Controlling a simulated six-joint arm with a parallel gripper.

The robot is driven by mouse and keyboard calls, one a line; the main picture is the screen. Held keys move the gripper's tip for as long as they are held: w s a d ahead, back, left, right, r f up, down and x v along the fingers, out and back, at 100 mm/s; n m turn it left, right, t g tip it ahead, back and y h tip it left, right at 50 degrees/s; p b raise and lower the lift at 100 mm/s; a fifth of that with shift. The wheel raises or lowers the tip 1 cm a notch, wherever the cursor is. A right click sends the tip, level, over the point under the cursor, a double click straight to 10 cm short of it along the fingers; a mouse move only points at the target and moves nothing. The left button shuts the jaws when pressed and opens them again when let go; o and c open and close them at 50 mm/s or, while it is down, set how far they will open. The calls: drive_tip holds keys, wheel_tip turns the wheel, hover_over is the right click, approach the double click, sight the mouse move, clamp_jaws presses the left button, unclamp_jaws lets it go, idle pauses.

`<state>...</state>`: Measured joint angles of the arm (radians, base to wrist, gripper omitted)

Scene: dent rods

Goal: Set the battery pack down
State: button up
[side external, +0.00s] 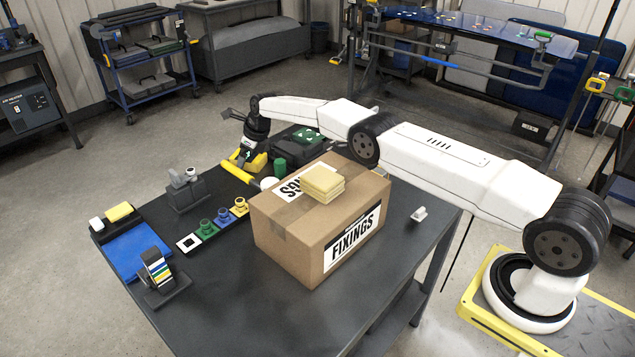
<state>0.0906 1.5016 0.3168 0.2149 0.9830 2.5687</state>
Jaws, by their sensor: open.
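My gripper (247,152) is at the far left end of the table, pointing down. It is open, but its fingertips are small and partly lost against the dark parts there. A yellow and black block (256,164), possibly the battery pack, is directly below and beside the gripper. I cannot tell whether the fingers touch it or whether it rests fully on the surface. A yellow bar-shaped thing (238,172) lies just left of it.
A cardboard FIXINGS box (290,235) with yellow cloths (323,183) on top stands mid-table under my arm. Green jars (280,168) and a dark case (300,148) crowd the gripper. Colored cups (222,218), a blue tray (138,249) and a striped card holder (158,272) are left.

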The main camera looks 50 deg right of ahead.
drive_tip(key=v, duration=1.2)
idle(0.6)
drive_tip(key=shift+s, duration=0.1)
